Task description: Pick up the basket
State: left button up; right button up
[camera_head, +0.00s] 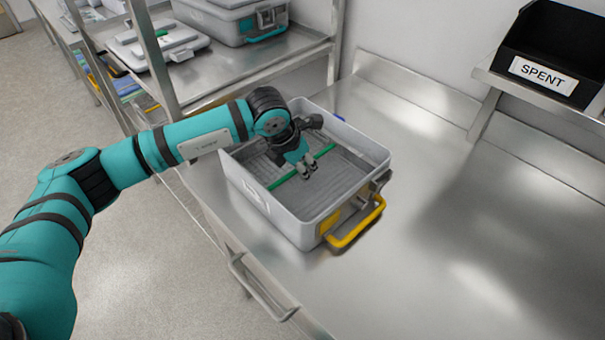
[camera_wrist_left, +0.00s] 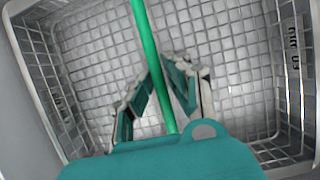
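The basket (camera_head: 345,178) is a grey wire-mesh tray inside an open light-grey container (camera_head: 282,222) on the steel counter. A thin green bar (camera_head: 275,184) runs across it. The mesh and walls also show in the left wrist view (camera_wrist_left: 95,60), with the green bar (camera_wrist_left: 144,35) down the middle. My left gripper (camera_head: 307,168) is down inside the basket at the bar. In the left wrist view its fingers (camera_wrist_left: 163,68) come together on either side of the bar and look closed around it. The tips are partly hidden by the bar. My right gripper is not in view.
The container has a yellow handle (camera_head: 357,222) at its near right end. The counter (camera_head: 440,220) is clear to the right. A black SPENT bin (camera_head: 550,50) sits on a wall shelf. A steel rack (camera_head: 230,75) with lidded cases stands behind left.

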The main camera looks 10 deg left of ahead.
pick_arm(q)
grip_shut()
jog(key=shift+r, duration=0.1)
jog(key=shift+w+r, duration=0.1)
jog(key=shift+r, duration=0.3)
notch_tip(320, 180, up, 17)
jog(key=b, duration=0.2)
jog(key=shift+b, duration=0.3)
jog(key=shift+r, duration=0.15)
notch_tip(320, 180, up, 13)
jog(key=p, duration=0.8)
dwell(1.0)
